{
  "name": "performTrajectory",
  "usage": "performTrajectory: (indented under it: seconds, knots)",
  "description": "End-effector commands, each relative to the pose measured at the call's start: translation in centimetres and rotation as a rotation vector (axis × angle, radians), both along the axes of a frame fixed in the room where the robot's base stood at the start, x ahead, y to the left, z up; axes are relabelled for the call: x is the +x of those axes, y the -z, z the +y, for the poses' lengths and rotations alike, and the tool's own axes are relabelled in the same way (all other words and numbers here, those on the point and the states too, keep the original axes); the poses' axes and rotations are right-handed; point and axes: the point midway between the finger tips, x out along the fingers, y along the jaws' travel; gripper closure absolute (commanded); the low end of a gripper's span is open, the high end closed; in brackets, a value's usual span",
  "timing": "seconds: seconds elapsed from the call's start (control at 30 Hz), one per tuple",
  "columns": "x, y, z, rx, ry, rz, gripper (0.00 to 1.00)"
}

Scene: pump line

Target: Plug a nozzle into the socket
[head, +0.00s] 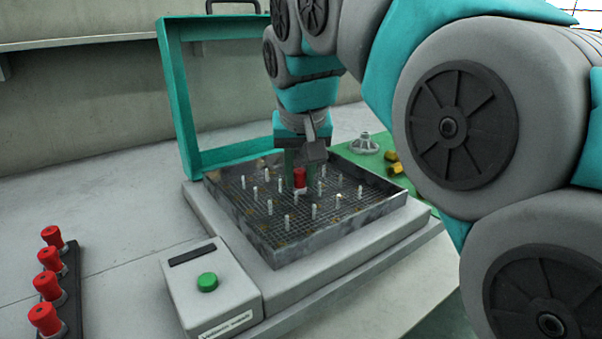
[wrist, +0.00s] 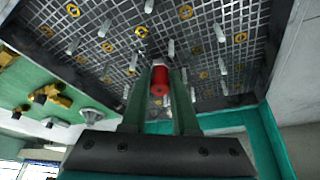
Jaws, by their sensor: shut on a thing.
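A red nozzle (head: 299,178) with a pale lower end is over the wire-mesh tray in the head view. My gripper (head: 301,165) is shut on it. In the wrist view the red nozzle (wrist: 160,82) sits between the two green fingers of my gripper (wrist: 160,90), against the mesh. I cannot tell whether its lower end touches the mesh or a peg. More red-topped nozzles (head: 47,286) with grey collars stand in a row on a dark rack (head: 70,300) at the lower left. I cannot make out which part is the socket.
The metal mesh tray (head: 268,238) has several upright pale pegs and sits on a grey machine base (head: 310,275). A teal frame (head: 180,110) stands open behind it. A box with a green button (head: 207,282) is in front. Brass fittings (head: 394,168) and a grey flanged part (head: 364,146) lie on a green surface.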

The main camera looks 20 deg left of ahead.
Motion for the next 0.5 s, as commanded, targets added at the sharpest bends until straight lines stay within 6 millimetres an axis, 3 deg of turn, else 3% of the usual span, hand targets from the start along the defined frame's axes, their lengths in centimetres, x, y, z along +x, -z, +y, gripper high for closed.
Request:
performTrajectory:
  seconds: [0.5]
  knots:
    - [0.03,0.63,-0.03,0.001,0.001,-0.001,1.0]
